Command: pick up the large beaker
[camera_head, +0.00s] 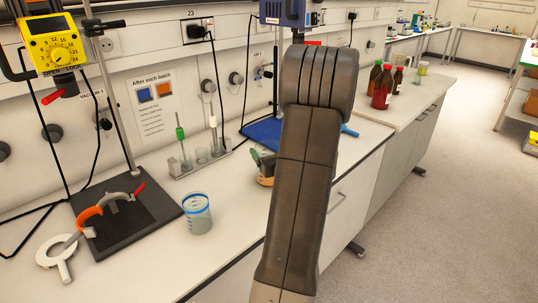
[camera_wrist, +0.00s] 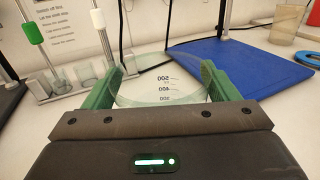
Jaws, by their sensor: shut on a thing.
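The large beaker (camera_wrist: 160,92) is clear glass with graduation marks for several hundreds, the topmost reading 500. It stands between the two green fingers of my gripper (camera_wrist: 158,88) in the wrist view, and they are shut on its sides. Its lower part is hidden behind the gripper body. In the head view my arm covers most of the gripper and the beaker. I cannot tell whether the beaker's base touches the bench.
A blue-banded beaker (camera_head: 197,214) stands on the bench front. A probe rack (camera_head: 203,161) is at the back, left of my gripper. A blue board (camera_wrist: 235,68) lies to its right. A black stand base (camera_head: 130,222) is at left, brown bottles (camera_head: 382,88) at far right.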

